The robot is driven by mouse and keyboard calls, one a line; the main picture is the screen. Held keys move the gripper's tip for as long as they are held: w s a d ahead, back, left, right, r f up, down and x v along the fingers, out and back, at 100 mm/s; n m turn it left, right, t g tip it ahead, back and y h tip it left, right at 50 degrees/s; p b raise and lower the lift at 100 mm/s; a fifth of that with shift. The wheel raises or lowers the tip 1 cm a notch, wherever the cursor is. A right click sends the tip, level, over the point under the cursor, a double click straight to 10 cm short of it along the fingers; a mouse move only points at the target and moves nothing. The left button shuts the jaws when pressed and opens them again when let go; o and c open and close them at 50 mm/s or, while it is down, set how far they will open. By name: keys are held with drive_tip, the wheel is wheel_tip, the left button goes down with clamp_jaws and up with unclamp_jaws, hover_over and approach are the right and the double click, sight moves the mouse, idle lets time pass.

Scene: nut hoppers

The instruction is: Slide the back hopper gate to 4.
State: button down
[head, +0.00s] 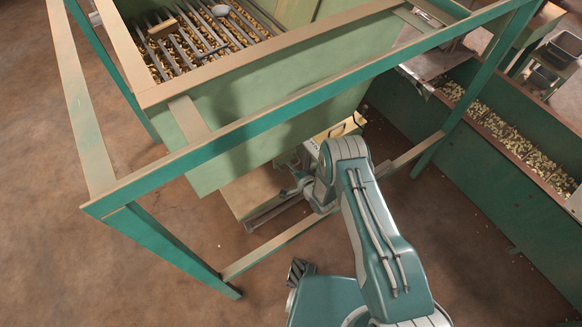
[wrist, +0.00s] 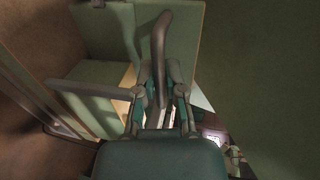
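The green hopper (head: 270,110) stands in a teal frame, with nuts under a grate in its top. Under it, a pale plate (head: 248,192) and a grey rail (head: 268,213) show partly. A pale plate with a dark bow handle (head: 349,126) shows behind my arm. My gripper (head: 291,190) is low beside the hopper's underside, small and partly hidden in the head view. In the wrist view my gripper (wrist: 158,82) has a finger on each side of a curved grey-brown handle (wrist: 160,45). Whether the fingers press on it is unclear. No scale number is readable.
The teal frame's top rail (head: 300,98) crosses above my arm, and a lower rail (head: 270,252) runs near the floor. A long green trough of nuts (head: 510,140) stands at the right. The brown floor at left is clear.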

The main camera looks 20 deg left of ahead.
drive_tip(key=shift+a, duration=0.1)
drive_tip(key=shift+s+f, duration=0.1)
drive_tip(key=shift+s, duration=0.05)
drive_tip(key=f+v, duration=0.2)
drive_tip(key=v, duration=0.8)
drive_tip(key=shift+s+d+f, duration=0.2)
drive_tip(key=shift+s+f, duration=0.05)
drive_tip(key=shift+s, duration=0.05)
drive_tip(key=c, duration=0.7)
unclamp_jaws()
drive_tip(key=shift+r, duration=0.1)
drive_tip(key=shift+w, duration=0.1)
